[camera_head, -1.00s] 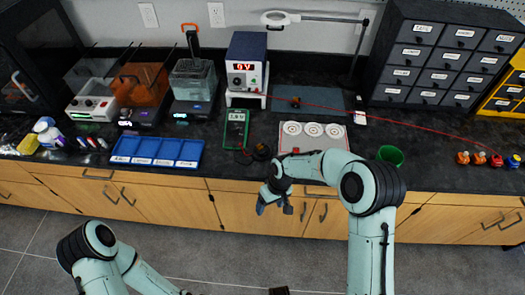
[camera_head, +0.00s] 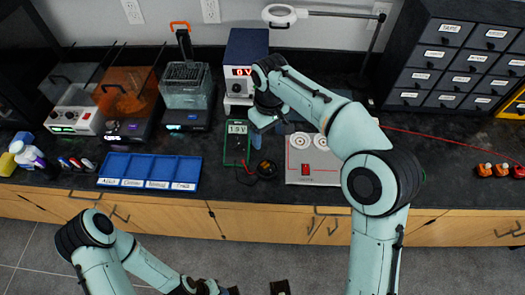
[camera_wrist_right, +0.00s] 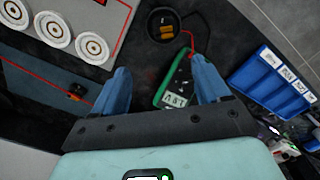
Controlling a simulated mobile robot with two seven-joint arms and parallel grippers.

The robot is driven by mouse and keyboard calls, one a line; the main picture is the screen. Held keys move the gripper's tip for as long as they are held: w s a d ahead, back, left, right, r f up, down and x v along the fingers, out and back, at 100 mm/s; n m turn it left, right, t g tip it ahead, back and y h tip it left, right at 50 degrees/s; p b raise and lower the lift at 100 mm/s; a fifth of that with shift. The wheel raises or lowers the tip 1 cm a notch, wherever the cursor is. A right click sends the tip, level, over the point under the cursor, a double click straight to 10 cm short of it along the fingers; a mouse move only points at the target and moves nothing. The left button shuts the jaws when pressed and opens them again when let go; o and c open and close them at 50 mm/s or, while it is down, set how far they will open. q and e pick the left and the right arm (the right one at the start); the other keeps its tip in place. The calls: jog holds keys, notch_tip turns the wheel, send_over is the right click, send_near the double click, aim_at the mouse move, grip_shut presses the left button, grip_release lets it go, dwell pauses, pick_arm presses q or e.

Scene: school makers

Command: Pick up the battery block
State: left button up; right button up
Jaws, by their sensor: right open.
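My right gripper (camera_head: 257,137) is above the counter beside the green multimeter. No block is clearly marked as the battery block. A small red block (camera_head: 305,168) lies on the white board (camera_head: 297,179) with round dials, right of the gripper. A dark round dish (camera_wrist_right: 163,22) with an orange-brown thing inside sits between that board and the multimeter (camera_wrist_right: 173,82). My left gripper (camera_head: 207,288) is at the bottom edge, partly cut off.
A blue compartment tray (camera_head: 150,156) lies left of the multimeter. A power supply (camera_head: 245,60) stands behind. A grey-blue mat (camera_wrist_right: 48,105) carries a small part with a red wire. A drawer cabinet (camera_head: 455,60) stands at the right. My arm hides the counter's middle right.

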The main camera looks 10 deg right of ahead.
jog(key=b, duration=0.2)
send_over(267, 164)
jog(key=f, duration=0.8)
jog(key=shift+w+d, duration=0.2)
jog(key=shift+w, duration=0.15)
jog(key=shift+s+a+f, duration=0.1)
jog(key=shift+s+f, duration=0.05)
jog(key=shift+f, duration=0.75)
jog(key=shift+s+a+f, duration=0.1)
jog(key=shift+s+f, duration=0.1)
jog(key=shift+f, duration=0.65)
jog(key=shift+s+f, duration=0.15)
jog(key=shift+f, duration=0.75)
jog(key=c, duration=1.2)
jog(key=shift+c, duration=0.2)
jog(key=shift+r, duration=0.15)
